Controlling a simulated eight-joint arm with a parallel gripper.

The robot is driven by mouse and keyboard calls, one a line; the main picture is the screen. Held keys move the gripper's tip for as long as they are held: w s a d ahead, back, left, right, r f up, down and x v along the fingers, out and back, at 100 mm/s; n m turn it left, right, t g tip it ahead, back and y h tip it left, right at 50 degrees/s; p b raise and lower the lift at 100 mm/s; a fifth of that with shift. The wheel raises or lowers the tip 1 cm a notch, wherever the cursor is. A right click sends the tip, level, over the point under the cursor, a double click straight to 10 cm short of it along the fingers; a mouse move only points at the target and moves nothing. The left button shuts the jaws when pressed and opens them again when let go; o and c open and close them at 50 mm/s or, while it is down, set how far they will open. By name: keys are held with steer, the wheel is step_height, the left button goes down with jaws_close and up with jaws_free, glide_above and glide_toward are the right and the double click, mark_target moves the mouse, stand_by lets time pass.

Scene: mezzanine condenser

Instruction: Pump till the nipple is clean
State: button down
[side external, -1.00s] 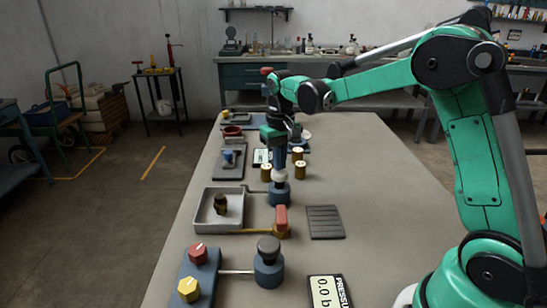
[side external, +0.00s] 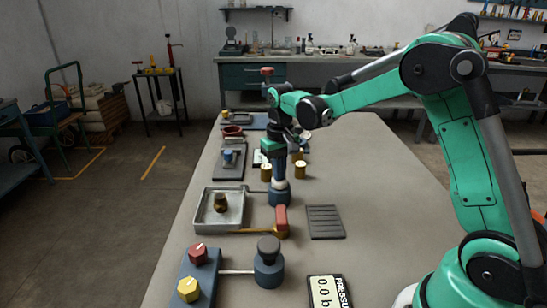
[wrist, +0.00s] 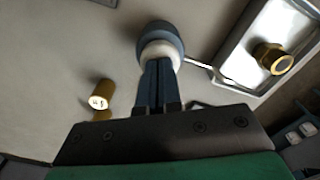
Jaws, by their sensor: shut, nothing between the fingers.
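The brass nipple (side external: 220,203) stands upright in a shallow metal tray (side external: 241,213) and has a dark patch. In the wrist view the nipple (wrist: 272,58) shows a dark centre on its top. A blue pump (side external: 279,198) with a white cap (side external: 280,185) stands right of the tray; a thin tube runs from it towards the tray. My gripper (side external: 279,178) is shut and empty, pointing down with its fingertips on the cap. In the wrist view the fingertips (wrist: 160,64) meet the white cap (wrist: 161,48) and partly cover it.
The table's right side is clear.

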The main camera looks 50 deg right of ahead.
steer(key=shift+r, duration=3.15)
steer(key=shift+s+a+r, duration=0.2)
steer(key=shift+s, duration=0.05)
steer(key=s+a+n+t, duration=0.3)
steer(key=s+a+t, duration=0.4)
steer(key=s, duration=0.5)
steer(key=shift+a+r, duration=0.2)
steer(key=shift+r, duration=0.1)
